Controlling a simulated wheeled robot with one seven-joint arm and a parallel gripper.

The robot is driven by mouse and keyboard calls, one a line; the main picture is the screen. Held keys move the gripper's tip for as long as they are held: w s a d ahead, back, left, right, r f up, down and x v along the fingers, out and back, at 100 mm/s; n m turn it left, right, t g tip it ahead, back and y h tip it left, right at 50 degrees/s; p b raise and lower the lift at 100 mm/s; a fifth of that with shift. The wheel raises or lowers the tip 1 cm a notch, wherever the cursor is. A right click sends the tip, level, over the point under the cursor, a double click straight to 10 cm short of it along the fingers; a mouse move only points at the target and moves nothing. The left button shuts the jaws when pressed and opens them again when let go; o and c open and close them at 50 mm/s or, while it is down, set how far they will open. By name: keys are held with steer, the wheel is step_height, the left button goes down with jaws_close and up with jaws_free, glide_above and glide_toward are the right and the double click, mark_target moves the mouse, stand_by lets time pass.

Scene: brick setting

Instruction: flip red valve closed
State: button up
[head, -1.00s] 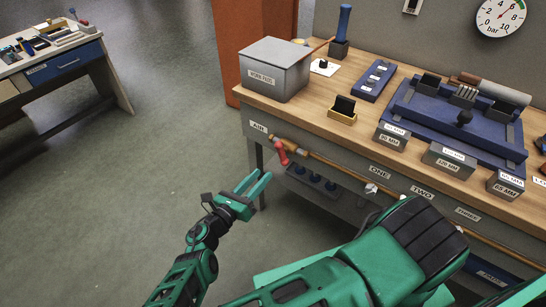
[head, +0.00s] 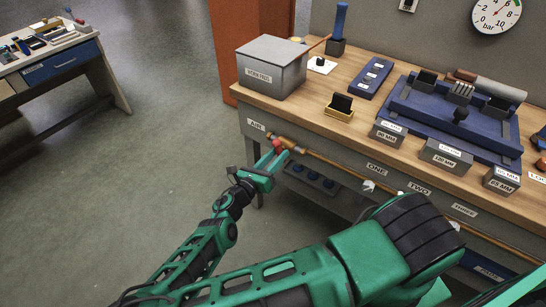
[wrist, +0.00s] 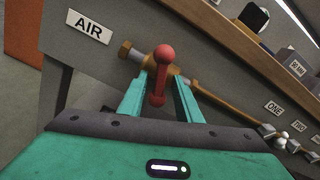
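The red valve (head: 277,145) sits on a brass pipe along the bench front, beside the AIR label. In the wrist view, its red handle (wrist: 158,88) runs down from a round red knob and lies between my two green fingers. My gripper (head: 270,161) reaches it from the lower left and partly hides it in the head view. In the wrist view, my gripper (wrist: 163,80) is open, with a finger on either side of the handle. A gap shows between handle and fingers; I cannot tell whether either one touches.
The brass pipe (head: 330,164) runs right under the bench edge, past the ONE and TWO labels. A lower shelf (head: 312,181) with dark blue knobs is below. A grey box (head: 271,70) stands on the bench top above. The floor (head: 170,130) to the left is clear.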

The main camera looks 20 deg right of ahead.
jaws_close()
steer(key=shift+a+m, duration=0.1)
steer(key=shift+m, duration=2.1)
jaws_free()
steer(key=v, duration=1)
steer(key=shift+a, duration=0.3)
